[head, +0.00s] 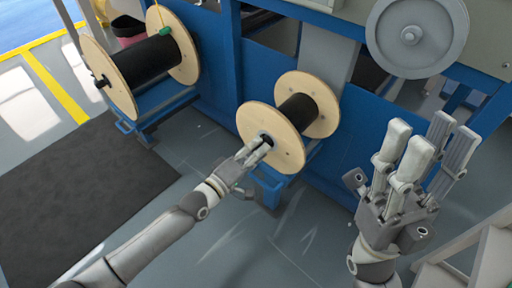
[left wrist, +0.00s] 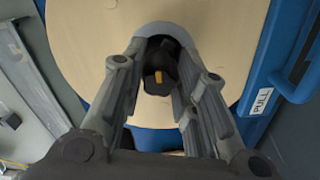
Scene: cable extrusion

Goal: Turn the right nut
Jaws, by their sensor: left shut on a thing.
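The right nut is a dark knob with an orange mark (left wrist: 158,77) at the centre of a pale wooden spool flange (left wrist: 85,50) in the left wrist view. My left gripper (head: 258,150) is at the hub of the right spool (head: 255,117) in the head view. Its fingers reach around the nut from both sides and are shut on it, hiding most of it in the head view. My right gripper (head: 428,152) is raised at the right, fingers pointing up and spread apart, empty and away from the spool.
A larger spool with black cable (head: 150,63) stands at the upper left on a blue stand. The blue machine frame (head: 222,95) runs behind the right spool. A grey wheel (head: 440,40) is at the upper right. A dark mat (head: 80,190) lies on the floor at left.

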